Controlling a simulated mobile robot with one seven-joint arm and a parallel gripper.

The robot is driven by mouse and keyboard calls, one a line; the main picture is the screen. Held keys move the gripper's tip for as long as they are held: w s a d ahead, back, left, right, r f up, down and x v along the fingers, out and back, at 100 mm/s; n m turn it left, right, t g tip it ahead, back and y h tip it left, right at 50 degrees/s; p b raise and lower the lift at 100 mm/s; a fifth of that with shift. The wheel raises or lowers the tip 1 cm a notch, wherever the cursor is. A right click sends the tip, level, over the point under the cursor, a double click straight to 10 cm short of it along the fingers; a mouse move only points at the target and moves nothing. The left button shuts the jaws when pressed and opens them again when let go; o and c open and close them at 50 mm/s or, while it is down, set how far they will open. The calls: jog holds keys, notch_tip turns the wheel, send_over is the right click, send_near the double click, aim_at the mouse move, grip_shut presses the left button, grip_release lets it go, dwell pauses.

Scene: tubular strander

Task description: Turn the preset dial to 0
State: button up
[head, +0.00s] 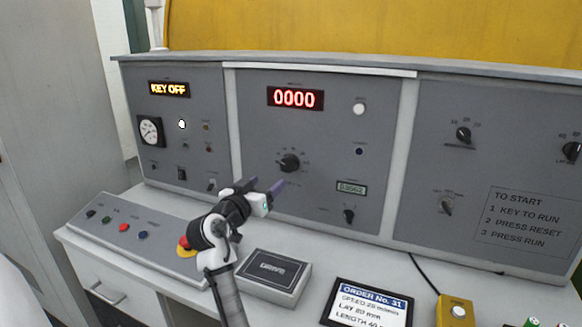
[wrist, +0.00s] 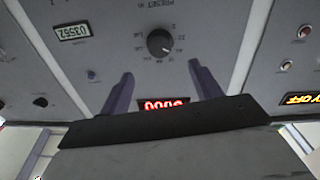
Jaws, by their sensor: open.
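The preset dial (head: 289,163) is a round black knob with marks around it on the middle grey panel, below a red display (head: 295,98) reading 0000. In the wrist view, which is upside down, the dial (wrist: 160,42) is labelled PRESET and lies beyond the fingertips, roughly between them. My gripper (head: 264,186) is in front of the panel, just below and left of the dial in the head view. It is open and empty, its two purple fingers (wrist: 162,75) apart and not visibly touching the dial. The dial's exact setting is too small to read.
A smaller black knob (head: 348,215) and a counter display (head: 351,188) sit lower right of the dial. Below are a sloped button box (head: 130,228) with a red mushroom button (head: 185,247), a dark-topped box (head: 272,270) and an order sign (head: 367,304) on the desk.

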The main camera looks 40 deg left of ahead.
aim_at(287, 166)
jog(key=w+p, duration=0.1)
jog(key=w, duration=0.2)
jog(key=w+a+p, duration=0.1)
jog(key=w, duration=0.5)
jog(key=shift+w+a+r+p, duration=0.1)
jog(key=shift+w+a+p, duration=0.15)
jog(key=shift+a+p, duration=0.15)
jog(key=shift+w, duration=0.55)
jog(key=c, duration=1)
